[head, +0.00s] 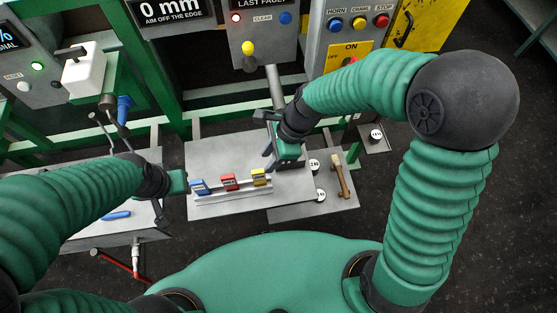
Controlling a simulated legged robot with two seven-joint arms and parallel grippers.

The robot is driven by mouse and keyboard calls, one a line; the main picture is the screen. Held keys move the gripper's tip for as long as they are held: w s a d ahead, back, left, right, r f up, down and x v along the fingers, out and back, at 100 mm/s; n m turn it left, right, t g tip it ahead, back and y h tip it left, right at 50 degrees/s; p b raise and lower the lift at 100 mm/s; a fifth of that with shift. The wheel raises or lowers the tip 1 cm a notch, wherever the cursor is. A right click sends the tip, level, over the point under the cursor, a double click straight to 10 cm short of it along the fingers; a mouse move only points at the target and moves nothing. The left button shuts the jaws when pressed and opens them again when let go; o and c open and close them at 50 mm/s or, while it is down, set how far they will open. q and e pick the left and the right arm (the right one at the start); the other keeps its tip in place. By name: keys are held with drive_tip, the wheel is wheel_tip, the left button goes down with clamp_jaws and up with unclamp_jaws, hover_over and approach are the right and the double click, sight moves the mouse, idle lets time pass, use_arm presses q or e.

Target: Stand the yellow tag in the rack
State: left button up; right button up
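The yellow tag (261,177) is at the right end of a pale rack (232,196) on the grey table. It appears upright in line with a red tag (230,182) and a blue tag (199,187). Whether it is fully seated is too small to tell. My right gripper (276,166) is just above and right of the yellow tag, pointing down. Contact with the tag and its finger gap are unclear. My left gripper (186,184) is at the rack's left end, close to the blue tag; its fingers are too small to read.
A wooden-handled tool (340,177) and round white labelled pieces (320,195) lie right of the rack. A side table with a blue item (117,215) is at left. Control panels (262,30) stand behind. The table (222,150) behind the rack is bare.

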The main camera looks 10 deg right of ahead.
drive_tip(key=s+d+r+n+t+h, duration=0.1)
drive_tip(key=s+d+n+h, duration=0.1)
drive_tip(key=d+n, duration=0.5)
drive_tip(key=s+d+n+t+h, duration=0.1)
drive_tip(key=s+d+n+h, duration=0.1)
drive_tip(key=d+n, duration=0.6)
drive_tip(key=s+n, duration=0.1)
drive_tip(key=n, duration=0.2)
drive_tip(key=shift+s+r+t, duration=0.15)
drive_tip(key=shift+r+t, duration=0.15)
drive_tip(key=shift+r, duration=0.05)
